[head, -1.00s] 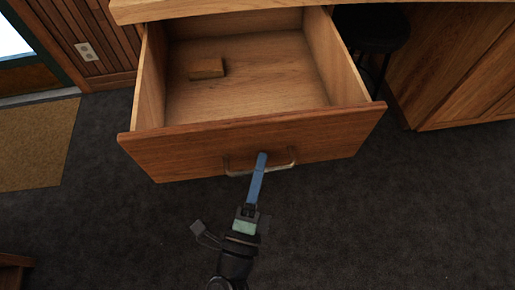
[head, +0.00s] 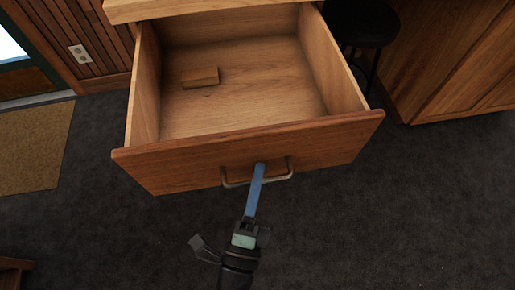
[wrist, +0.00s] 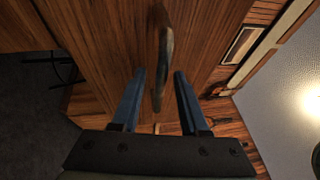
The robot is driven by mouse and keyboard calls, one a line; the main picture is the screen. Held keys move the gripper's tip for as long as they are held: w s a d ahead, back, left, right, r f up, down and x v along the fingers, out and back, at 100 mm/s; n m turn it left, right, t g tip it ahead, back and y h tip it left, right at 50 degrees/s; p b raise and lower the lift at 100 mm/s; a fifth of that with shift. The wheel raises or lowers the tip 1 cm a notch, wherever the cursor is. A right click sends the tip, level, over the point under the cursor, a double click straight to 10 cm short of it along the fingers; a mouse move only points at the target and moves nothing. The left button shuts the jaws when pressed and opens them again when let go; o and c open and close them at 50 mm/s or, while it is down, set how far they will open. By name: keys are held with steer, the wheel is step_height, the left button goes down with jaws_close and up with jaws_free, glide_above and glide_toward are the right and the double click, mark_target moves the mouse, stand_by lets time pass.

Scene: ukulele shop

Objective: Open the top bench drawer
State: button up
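The top bench drawer (head: 250,150) stands pulled far out, its inside in full view in the head view. Its metal bar handle (head: 284,179) is on the front panel and also shows in the wrist view (wrist: 163,60). My gripper (head: 259,168) reaches the handle from the front. In the wrist view my gripper (wrist: 160,73) has its two blue fingers apart, one on each side of the handle bar. A gap shows between the left finger and the bar, and the right finger is close to it.
A small wooden block (head: 200,77) lies in the drawer. The bench top (head: 180,8) is above the drawer. A black stool (head: 362,25) stands to the right by a wooden cabinet (head: 460,60). A tan mat (head: 35,145) lies at left. Dark carpet in front is mostly clear.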

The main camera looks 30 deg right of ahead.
steer(key=v, duration=1.3)
stand_by(0.4)
